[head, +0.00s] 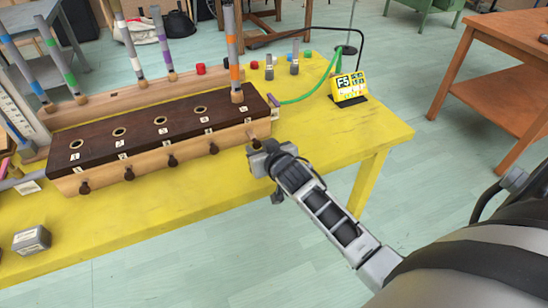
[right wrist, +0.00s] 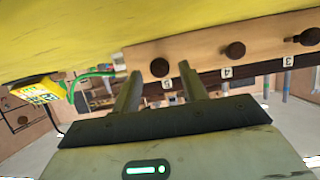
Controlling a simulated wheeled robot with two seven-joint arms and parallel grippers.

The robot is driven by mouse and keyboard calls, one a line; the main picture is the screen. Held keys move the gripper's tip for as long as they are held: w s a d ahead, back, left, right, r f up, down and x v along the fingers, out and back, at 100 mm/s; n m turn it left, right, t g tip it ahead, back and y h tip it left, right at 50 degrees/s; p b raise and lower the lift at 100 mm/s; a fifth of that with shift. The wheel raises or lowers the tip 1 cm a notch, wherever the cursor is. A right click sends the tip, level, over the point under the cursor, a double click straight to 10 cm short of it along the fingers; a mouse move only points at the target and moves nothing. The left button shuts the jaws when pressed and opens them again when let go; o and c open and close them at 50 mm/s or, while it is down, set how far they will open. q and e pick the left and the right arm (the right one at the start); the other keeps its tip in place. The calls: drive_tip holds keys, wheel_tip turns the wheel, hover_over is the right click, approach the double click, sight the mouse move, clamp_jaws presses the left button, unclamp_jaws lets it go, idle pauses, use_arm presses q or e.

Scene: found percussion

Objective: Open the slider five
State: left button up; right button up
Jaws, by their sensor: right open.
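The long wooden box (head: 150,165) with a dark top board lies on the yellow table, with a row of dark slider knobs along its front. Slider five's knob (right wrist: 160,67) is the end one, beside the label 5 in the right wrist view. In the head view it is at the right end, mostly hidden by my right gripper (head: 257,147). My right gripper is open, and in the right wrist view its two fingers (right wrist: 160,78) stand either side of knob five. I cannot tell whether they touch it. My left gripper is not in view.
Coloured-banded tubes (head: 234,55) stand along the box, one in its right end hole. A yellow sign (head: 348,88), green hose (head: 315,88) and small weights (head: 294,62) are right of it. A grey block (head: 32,240) lies front left. The table front is mostly clear.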

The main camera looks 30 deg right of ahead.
drive_tip(key=v, duration=1.4)
drive_tip(key=shift+s, duration=0.35)
drive_tip(key=shift+a, duration=0.1)
drive_tip(key=s+a+f+n+g+y, duration=0.3)
drive_tip(key=s+a+f+n+y, duration=0.1)
drive_tip(key=s+a+f, duration=0.6)
wheel_tip(320, 180, down, 2)
drive_tip(key=shift+s+a+f+y, duration=0.25)
drive_tip(key=shift+a+y, duration=0.25)
drive_tip(key=shift+a, duration=0.65)
drive_tip(key=shift+r, duration=0.1)
